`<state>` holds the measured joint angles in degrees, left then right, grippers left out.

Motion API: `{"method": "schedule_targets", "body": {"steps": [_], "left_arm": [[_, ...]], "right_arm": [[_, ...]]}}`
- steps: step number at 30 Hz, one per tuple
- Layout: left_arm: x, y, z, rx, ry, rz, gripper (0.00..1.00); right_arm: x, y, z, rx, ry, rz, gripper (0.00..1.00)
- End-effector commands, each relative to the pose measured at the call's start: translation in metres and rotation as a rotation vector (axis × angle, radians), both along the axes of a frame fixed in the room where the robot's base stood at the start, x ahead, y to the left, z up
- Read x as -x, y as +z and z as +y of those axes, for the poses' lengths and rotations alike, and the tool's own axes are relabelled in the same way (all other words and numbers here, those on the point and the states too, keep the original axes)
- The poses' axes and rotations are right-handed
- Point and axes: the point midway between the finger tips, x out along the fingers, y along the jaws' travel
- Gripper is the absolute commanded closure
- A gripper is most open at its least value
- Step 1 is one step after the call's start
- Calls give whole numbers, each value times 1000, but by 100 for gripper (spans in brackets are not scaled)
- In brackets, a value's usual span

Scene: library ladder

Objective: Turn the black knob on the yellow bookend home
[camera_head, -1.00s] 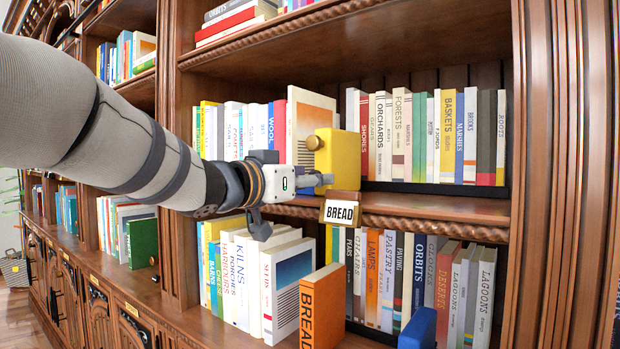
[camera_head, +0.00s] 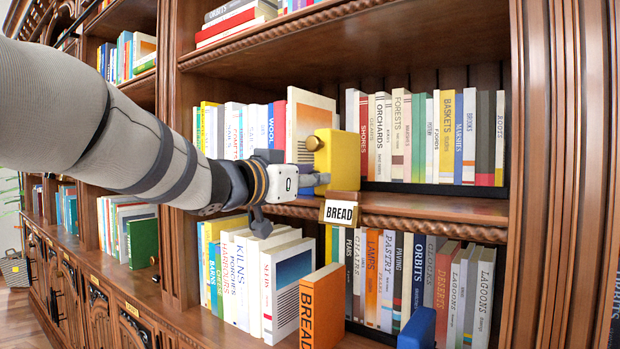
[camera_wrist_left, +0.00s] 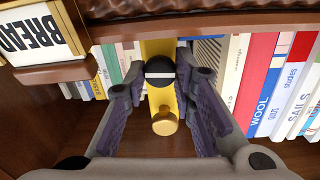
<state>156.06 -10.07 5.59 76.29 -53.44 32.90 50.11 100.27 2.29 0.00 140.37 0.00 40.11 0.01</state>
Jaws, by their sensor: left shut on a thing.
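The yellow bookend (camera_head: 343,158) stands on the middle shelf, at the end of a row of books. It also shows in the left wrist view (camera_wrist_left: 156,47). Its black knob (camera_wrist_left: 159,67), with a white line across it, sits between my left fingertips in the wrist view; the line lies roughly level there. My left gripper (camera_head: 321,180) is shut on the black knob, which its fingers hide in the head view. A round brass knob (camera_head: 314,143) sits higher on the bookend and shows nearer the camera in the wrist view (camera_wrist_left: 165,122). My right gripper is out of view.
A "BREAD" label (camera_head: 340,212) hangs on the shelf edge just below the bookend. An orange "BREAD" book (camera_head: 322,310) and a blue block (camera_head: 418,328) stand on the lower ledge. Books fill both sides of the bookend. A dark upright (camera_head: 545,180) bounds the shelf at right.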

Motion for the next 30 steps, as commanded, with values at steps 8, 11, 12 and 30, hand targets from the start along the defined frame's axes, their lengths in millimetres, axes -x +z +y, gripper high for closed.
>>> {"method": "schedule_targets", "body": {"steps": [8,11,12,30], "left_arm": [[1,0,0,-180,1,-131,100],[1,0,-1,-258,1,-188,100],[1,0,-1,-289,1,-210,100],[2,-1,-2,-752,0,-547,100]], "right_arm": [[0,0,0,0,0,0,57],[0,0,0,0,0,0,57],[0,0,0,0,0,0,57],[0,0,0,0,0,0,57]]}}
